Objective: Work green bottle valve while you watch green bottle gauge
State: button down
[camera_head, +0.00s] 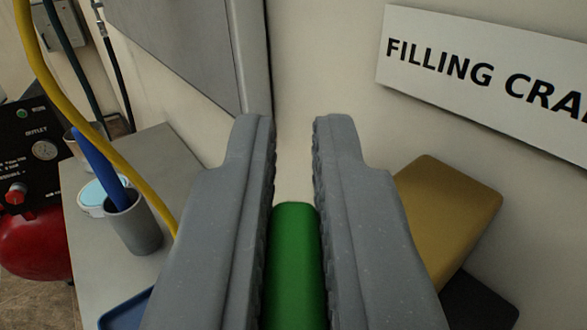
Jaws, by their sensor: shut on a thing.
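My gripper (294,135) reaches forward in the middle of the view, with its two grey ridged jaws on either side of a green bar with a rounded end (293,262). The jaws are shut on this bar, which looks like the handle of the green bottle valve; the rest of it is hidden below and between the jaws. The green bottle's body is not visible. I see no gauge that I can tie to the green bottle. The only dial (45,150) is small, on a black panel at the far left, and its reading is too small to tell.
A grey bench (95,270) at the left holds a grey cup (138,228) with a blue thing in it. A yellow hose (70,110) crosses the left side. A tan block (447,212) lies right of the jaws. A sign (480,75) hangs on the wall.

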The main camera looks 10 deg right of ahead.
jog(key=shift+r+m+h+p, duration=0.2)
jog(key=shift+m+h+p, duration=0.1)
jog(key=shift+p, duration=0.55)
jog(key=shift+r+m+h+p, duration=0.1)
jog(key=shift+m+h+p, duration=0.45)
jog(key=shift+p, duration=0.7)
jog(key=m+g+h+p, duration=0.1)
jog(key=h+p, duration=0.1)
jog(key=p, duration=0.2)
jog(key=shift+d+h, duration=0.1)
jog(key=shift+h, duration=0.25)
jog(key=m+g+h+p, duration=0.2)
jog(key=p, duration=0.1)
jog(key=m+g+h+p, duration=0.1)
jog(key=h+p, duration=0.1)
jog(key=shift+s+d+m, duration=0.2)
jog(key=shift+d+m, duration=0.05)
jog(key=shift+s+d+f+m+g+h+p, duration=0.15)
jog(key=shift+m+g+h+p, duration=0.45)
jog(key=shift+m+g+h, duration=0.3)
jog(key=shift+s+d+f+m+g+h+p, duration=0.15)
jog(key=shift+m+g+h+p, duration=0.4)
jog(key=shift+m+g+h, duration=0.35)
jog(key=shift+d+g, duration=0.1)
jog(key=shift+g, duration=0.3)
jog(key=c, duration=1.5)
grip_release()
